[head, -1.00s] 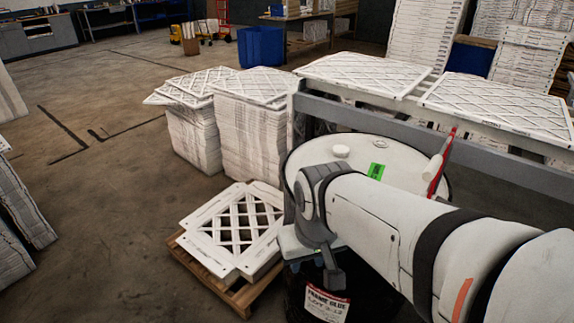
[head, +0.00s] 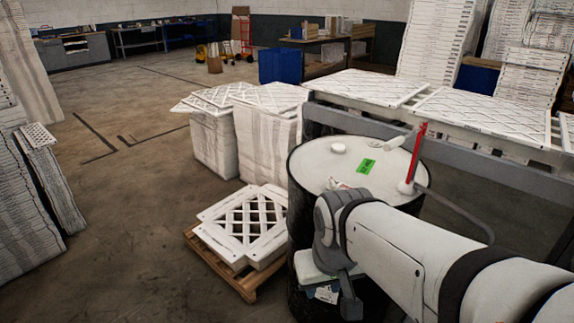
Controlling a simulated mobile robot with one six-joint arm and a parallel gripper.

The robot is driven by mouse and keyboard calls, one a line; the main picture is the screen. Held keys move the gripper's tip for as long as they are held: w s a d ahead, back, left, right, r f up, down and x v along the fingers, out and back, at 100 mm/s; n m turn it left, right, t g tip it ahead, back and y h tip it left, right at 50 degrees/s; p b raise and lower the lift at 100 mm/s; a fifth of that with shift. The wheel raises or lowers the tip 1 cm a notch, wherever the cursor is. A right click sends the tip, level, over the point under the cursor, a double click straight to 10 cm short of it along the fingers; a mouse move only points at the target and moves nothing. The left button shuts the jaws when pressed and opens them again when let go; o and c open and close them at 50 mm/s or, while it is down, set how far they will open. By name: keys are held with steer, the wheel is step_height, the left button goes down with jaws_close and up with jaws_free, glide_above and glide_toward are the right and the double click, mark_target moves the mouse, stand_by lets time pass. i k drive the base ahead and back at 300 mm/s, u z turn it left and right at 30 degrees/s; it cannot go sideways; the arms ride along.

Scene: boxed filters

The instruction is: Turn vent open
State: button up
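A black drum with a pale lid (head: 315,165) stands right of centre. On its lid are a round white cap (head: 338,148), a green label (head: 366,166) and an upright red piece with a white base (head: 413,155). I cannot tell which fitting is the vent. My arm reaches in from the lower right, in front of the drum, and hides part of its side and front rim. The grey end of my arm (head: 348,290) points down beside the drum, below lid level. Its fingers cannot be made out, and nothing is seen held.
A pallet with stacked white frames (head: 240,228) stands left of the drum. Stacks of filters (head: 268,130) stand behind it. A grey rail (head: 465,160) and a filter-topped table lie behind and right. The floor at left is open, with filter stacks (head: 35,190) at the edge.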

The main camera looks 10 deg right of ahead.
mark_target(331, 188)
steer(key=z, duration=0.15)
steer(key=i, duration=0.9)
steer(key=u, duration=0.05)
